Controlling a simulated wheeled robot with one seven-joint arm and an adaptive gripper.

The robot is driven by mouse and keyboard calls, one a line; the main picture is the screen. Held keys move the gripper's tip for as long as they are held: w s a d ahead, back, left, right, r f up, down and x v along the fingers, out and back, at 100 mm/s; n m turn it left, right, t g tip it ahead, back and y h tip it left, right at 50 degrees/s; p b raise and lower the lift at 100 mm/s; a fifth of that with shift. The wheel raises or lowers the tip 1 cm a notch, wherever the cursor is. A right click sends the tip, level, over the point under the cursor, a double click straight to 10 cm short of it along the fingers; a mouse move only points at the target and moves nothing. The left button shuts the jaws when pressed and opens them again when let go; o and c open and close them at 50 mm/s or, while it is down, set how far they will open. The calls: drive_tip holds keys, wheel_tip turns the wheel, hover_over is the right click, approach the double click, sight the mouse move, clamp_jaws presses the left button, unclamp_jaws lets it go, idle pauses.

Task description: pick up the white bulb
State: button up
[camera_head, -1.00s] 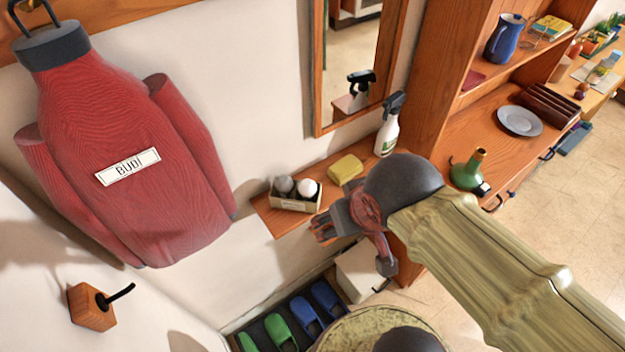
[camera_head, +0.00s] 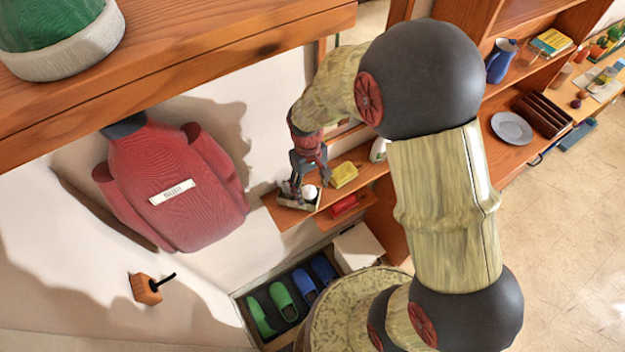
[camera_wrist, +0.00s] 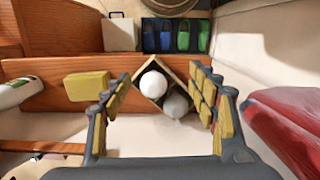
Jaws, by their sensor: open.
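The white bulb (camera_wrist: 153,84) lies in a small open box (camera_wrist: 178,66) on a wooden shelf, next to a grey bulb (camera_wrist: 175,105). In the head view the white bulb (camera_head: 309,192) shows just below my gripper (camera_head: 306,180). In the wrist view my gripper (camera_wrist: 162,98) is open, with its padded fingers on either side of the box and both bulbs between them in the picture. I cannot tell how far above the bulbs the fingertips are. The grey bulb is mostly hidden by my gripper in the head view.
A yellow sponge-like block (camera_head: 344,174) lies on the shelf beside the box. A spray bottle (camera_wrist: 18,92) stands farther along it. A red coat (camera_head: 175,190) hangs on the wall on the other side. Slippers (camera_head: 283,301) sit in a tray below.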

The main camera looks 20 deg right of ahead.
sight(309, 187)
drive_tip(key=shift+n+t, duration=0.5)
drive_tip(key=shift+n, duration=0.1)
drive_tip(key=w, duration=0.4)
drive_tip(key=shift+w+a+f, duration=0.1)
drive_tip(key=shift+w, duration=0.3)
drive_tip(key=shift+s+f, duration=0.3)
drive_tip(key=shift+s, duration=0.15)
drive_tip(key=f, duration=0.2)
drive_tip(key=f+p, duration=0.1)
drive_tip(key=f, duration=0.4)
drive_tip(key=shift+w, duration=0.3)
drive_tip(key=shift+s+d+r, duration=0.1)
drive_tip(key=shift+s+d, duration=0.15)
drive_tip(key=shift+d, duration=0.05)
drive_tip(key=shift+s+d+r, duration=0.1)
drive_tip(key=shift+s, duration=0.1)
drive_tip(key=shift+c, duration=1.1)
drive_tip(key=shift+w+a, duration=0.25)
drive_tip(key=shift+w, duration=0.1)
drive_tip(key=c, duration=0.6)
drive_tip(key=shift+s+d, duration=0.1)
drive_tip(key=shift+c, duration=0.4)
drive_tip(key=shift+s+d, duration=0.1)
